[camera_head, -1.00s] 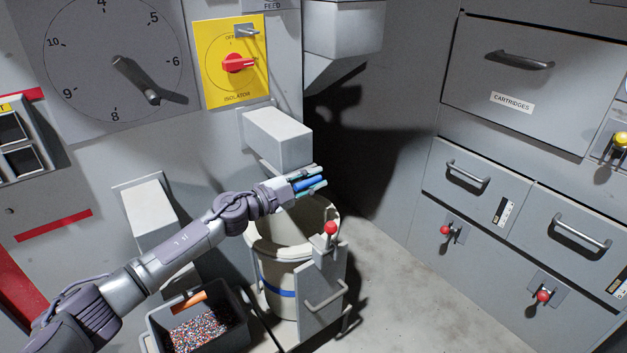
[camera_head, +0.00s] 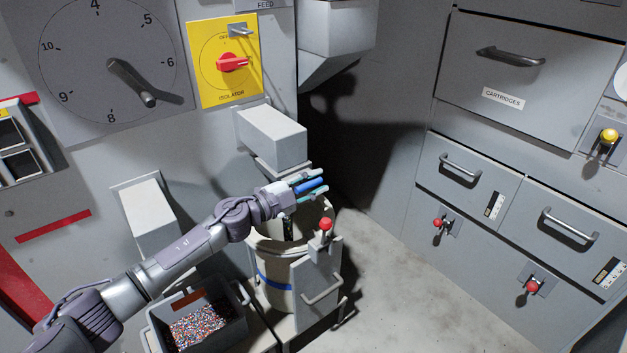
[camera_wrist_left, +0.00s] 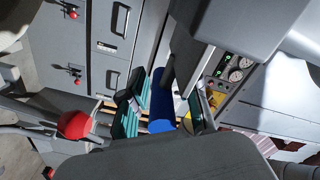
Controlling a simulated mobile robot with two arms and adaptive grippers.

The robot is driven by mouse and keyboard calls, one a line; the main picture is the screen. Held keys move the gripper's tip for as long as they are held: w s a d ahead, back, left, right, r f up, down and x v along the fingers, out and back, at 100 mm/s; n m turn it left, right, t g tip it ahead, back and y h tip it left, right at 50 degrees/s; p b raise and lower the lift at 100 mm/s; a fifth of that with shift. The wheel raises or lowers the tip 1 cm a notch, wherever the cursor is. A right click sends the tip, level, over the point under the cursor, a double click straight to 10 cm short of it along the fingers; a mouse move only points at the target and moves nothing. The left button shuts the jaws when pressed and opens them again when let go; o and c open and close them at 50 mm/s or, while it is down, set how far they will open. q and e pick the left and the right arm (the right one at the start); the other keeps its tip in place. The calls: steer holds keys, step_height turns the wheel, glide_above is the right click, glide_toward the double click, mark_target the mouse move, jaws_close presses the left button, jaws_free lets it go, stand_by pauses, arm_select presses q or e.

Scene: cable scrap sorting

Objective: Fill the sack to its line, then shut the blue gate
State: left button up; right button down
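My left gripper (camera_head: 308,186) reaches in from the left, just above the sack mouth. Its teal fingers lie on either side of a blue rod-shaped handle (camera_head: 312,185), apparently the blue gate's. In the left wrist view the blue handle (camera_wrist_left: 162,103) sits between the teal pads, and the grip looks closed on it. The cream sack (camera_head: 270,262) stands open below the grey spout (camera_head: 273,137), with a blue line (camera_head: 275,283) around its outside. A narrow dark streak (camera_head: 288,228) hangs into the sack mouth. The fill level is hidden. My right gripper is not in view.
A red-knobbed lever (camera_head: 326,224) stands on the grey plate (camera_head: 317,270) in front of the sack. A dark bin (camera_head: 239,332) of coloured granules sits at lower left. A yellow isolator panel (camera_head: 225,62) is above. The floor to the right is clear.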

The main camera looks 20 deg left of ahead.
arm_select(q)
steer(key=shift+o, duration=0.5)
steer(key=shift+a, duration=0.15)
steer(key=v, duration=1.2)
